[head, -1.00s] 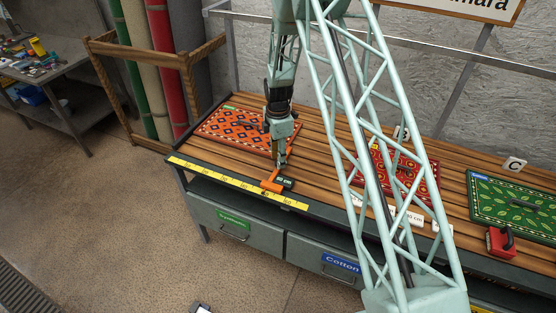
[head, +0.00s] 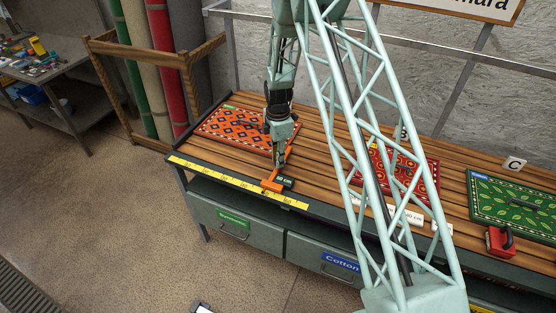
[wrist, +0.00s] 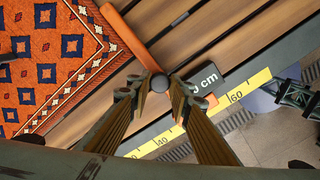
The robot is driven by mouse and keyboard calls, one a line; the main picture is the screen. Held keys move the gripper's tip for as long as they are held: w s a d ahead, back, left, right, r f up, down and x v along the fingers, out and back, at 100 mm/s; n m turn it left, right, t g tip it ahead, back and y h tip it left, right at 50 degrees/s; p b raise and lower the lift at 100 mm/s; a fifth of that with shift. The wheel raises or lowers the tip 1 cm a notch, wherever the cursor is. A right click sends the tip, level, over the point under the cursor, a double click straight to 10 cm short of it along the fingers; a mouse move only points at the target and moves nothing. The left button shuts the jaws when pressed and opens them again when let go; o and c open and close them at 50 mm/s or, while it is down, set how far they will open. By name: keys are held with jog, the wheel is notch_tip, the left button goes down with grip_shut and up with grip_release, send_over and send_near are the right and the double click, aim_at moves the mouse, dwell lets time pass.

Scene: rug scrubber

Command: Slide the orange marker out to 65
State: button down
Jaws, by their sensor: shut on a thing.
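The orange marker (head: 271,184) lies at the front edge of the slatted table, its tip by the yellow ruler (head: 215,177). In the wrist view its orange bar (wrist: 128,36) runs diagonally to a round dark knob (wrist: 160,83). My gripper (head: 278,166) reaches down onto the marker. In the wrist view its fingers (wrist: 160,92) are on both sides of the knob, shut on it. The orange tip (wrist: 212,100) shows on the 40 side of the ruler's 60; the fingers hide part of the marker, and I cannot read its exact value.
A black cm label (wrist: 205,78) sits beside the marker. An orange patterned rug sample (head: 225,127) lies behind it to the left. A red sample (head: 405,175), a green sample (head: 510,205) and a red block with a dark handle (head: 500,241) are farther right.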

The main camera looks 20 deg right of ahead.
jog(key=s+d+b, duration=0.1)
jog(key=s+d, duration=0.2)
jog(key=s+d+b, duration=0.2)
jog(key=s+d, duration=0.1)
jog(key=d, duration=0.1)
jog(key=s+d+b, duration=0.2)
jog(key=s+d, duration=0.1)
jog(key=d, duration=0.1)
jog(key=shift+s+d, duration=0.2)
jog(key=shift+s, duration=0.15)
jog(key=c, duration=2.4)
grip_release()
jog(key=shift+r, duration=0.1)
notch_tip(320, 180, up, 12)
